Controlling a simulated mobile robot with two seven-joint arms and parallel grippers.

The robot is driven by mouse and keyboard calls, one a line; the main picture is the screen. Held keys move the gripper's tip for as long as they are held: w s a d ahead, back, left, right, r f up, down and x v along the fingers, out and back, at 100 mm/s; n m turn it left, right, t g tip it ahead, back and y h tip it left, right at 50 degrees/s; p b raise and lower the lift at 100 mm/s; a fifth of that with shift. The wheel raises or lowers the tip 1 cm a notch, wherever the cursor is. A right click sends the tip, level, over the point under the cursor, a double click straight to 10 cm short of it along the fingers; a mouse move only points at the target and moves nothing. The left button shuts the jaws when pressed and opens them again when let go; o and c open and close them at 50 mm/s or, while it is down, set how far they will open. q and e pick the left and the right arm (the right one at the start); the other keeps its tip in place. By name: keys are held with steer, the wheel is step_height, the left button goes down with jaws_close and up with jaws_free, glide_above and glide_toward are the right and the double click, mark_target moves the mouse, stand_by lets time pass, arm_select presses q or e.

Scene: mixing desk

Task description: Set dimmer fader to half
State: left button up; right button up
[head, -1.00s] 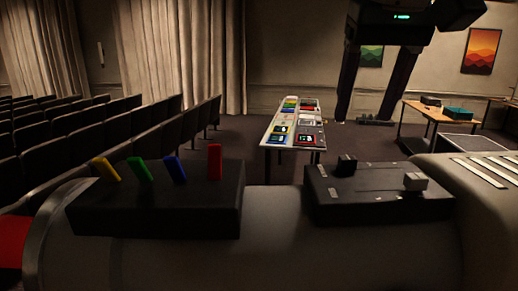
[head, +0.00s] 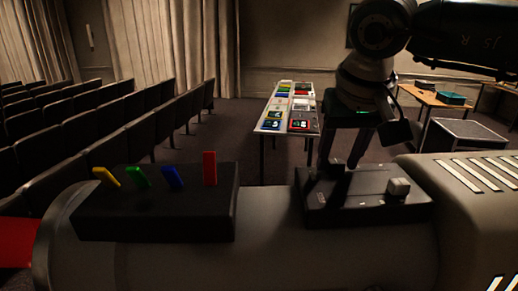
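A black box with two sliders (head: 375,205) sits on the grey desk surface at right centre. Its dark slider knob (head: 337,167) is at the back left, and its pale slider knob (head: 398,187) is nearer the right front. I cannot tell from any label which is the dimmer fader. My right gripper (head: 340,161) points down over the back left of this box. Its two dark fingers are apart, with a gap between them, and their tips are close to the dark knob. Contact cannot be made out. My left gripper is not in view.
A second black box (head: 155,215) at left carries yellow, green, blue and red levers (head: 209,168). A pale slotted block (head: 470,180) stands at right. Beyond are rows of seats (head: 110,130) and a table with coloured items (head: 270,122).

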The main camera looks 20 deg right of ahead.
jaws_close()
stand_by(1.1)
